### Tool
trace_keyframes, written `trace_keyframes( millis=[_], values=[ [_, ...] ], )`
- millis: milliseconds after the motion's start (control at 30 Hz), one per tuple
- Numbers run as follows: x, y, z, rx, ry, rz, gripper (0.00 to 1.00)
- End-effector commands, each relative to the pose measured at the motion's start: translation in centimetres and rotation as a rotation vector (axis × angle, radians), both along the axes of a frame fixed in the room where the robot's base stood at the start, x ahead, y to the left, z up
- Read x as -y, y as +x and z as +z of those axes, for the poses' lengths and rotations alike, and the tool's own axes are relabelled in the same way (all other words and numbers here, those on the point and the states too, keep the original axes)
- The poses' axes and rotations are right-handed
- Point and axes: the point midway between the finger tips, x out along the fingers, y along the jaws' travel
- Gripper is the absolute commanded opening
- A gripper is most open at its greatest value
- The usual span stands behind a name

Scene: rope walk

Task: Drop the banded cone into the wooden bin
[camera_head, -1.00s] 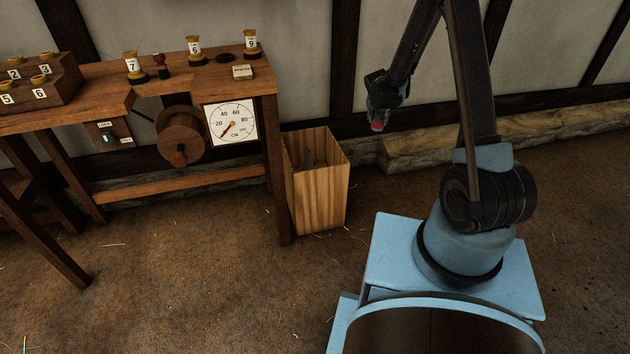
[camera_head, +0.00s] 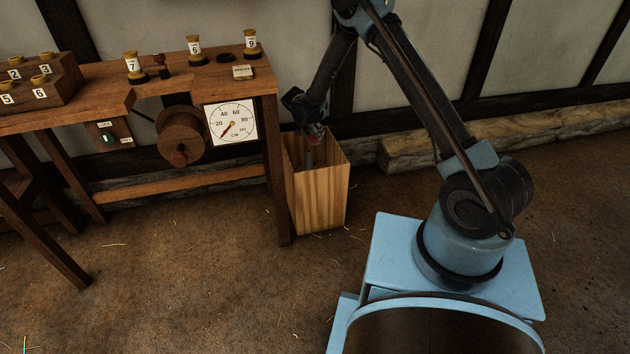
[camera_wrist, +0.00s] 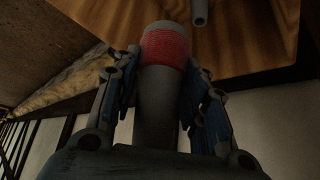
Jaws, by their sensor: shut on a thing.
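The banded cone (camera_wrist: 162,95) is grey with a red band near its far end. My gripper (camera_wrist: 160,88) is shut on it, one finger on each side, in the wrist view. In the head view my gripper (camera_head: 308,128) is over the open top of the wooden bin (camera_head: 320,200), with a bit of the red band (camera_head: 315,135) showing. The bin stands on the floor right of the bench. In the wrist view the bin's wooden wall (camera_wrist: 245,45) lies beyond the cone's far end.
A plain grey piece (camera_head: 309,158) stands inside the bin; its end also shows in the wrist view (camera_wrist: 200,12). The wooden bench (camera_head: 240,82) with a dial (camera_head: 231,123) and numbered pieces is close left of the bin. A stone ledge (camera_head: 430,150) runs along the wall to the right.

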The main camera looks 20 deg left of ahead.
Motion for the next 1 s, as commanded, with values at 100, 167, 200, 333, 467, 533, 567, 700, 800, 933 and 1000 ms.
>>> trace_keyframes(
  millis=[100,167,200,333,467,533,567,700,800,933,1000],
  values=[
    [0.0,0.1,-1.2,0.000,0.000,0.000,0.22],
    [0.0,0.1,-1.9,0.000,0.000,0.000,0.22],
    [0.1,0.0,-2.3,0.000,0.000,0.000,0.22],
    [0.1,0.1,-3.6,0.000,0.000,0.000,0.22],
    [0.1,0.1,-4.5,0.000,0.000,0.000,0.22],
    [0.1,0.1,-4.8,0.000,0.000,0.000,0.22],
    [0.2,0.1,-4.9,0.000,0.001,-0.001,0.22],
    [0.2,0.1,-5.1,0.000,0.001,-0.001,0.22],
    [0.2,0.1,-5.1,0.000,0.001,-0.001,0.22],
    [0.2,0.1,-5.1,0.000,0.001,-0.001,0.47],
    [0.2,0.1,-5.1,0.000,0.001,-0.001,0.63]
  ],
)
